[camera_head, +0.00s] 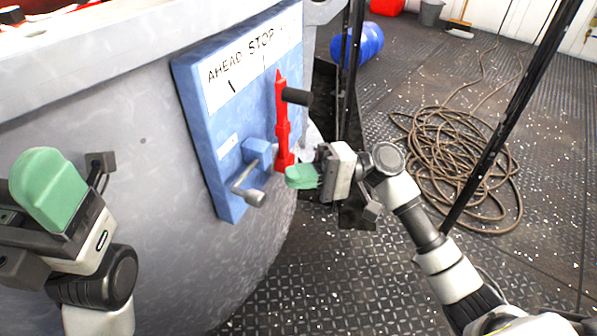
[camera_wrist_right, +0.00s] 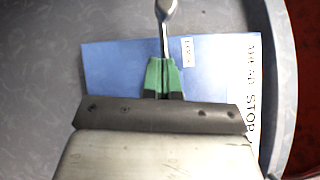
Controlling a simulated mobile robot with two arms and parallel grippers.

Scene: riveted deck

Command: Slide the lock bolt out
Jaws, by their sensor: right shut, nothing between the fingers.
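The lock bolt (camera_head: 250,190) is a grey metal rod with a bent handle and a round knob. It sits in a blue block (camera_head: 257,152) low on the blue panel (camera_head: 190,85). My right gripper (camera_head: 290,176) is just right of the bolt's knob, by the foot of the red lever. In the right wrist view its green fingers (camera_wrist_right: 164,66) are together, with the bolt (camera_wrist_right: 166,25) showing beyond their tips; I cannot tell whether they touch it. My left gripper (camera_head: 48,185) is at the left edge, away from the panel; its finger gap is hidden.
The red lever (camera_head: 281,120) with a dark handle (camera_head: 296,96) stands upright on the panel beside the AHEAD and STOP label (camera_head: 235,75). The panel is on a curved grey wall (camera_head: 150,200). A coiled rope (camera_head: 460,160) and a blue barrel (camera_head: 358,44) lie on the deck.

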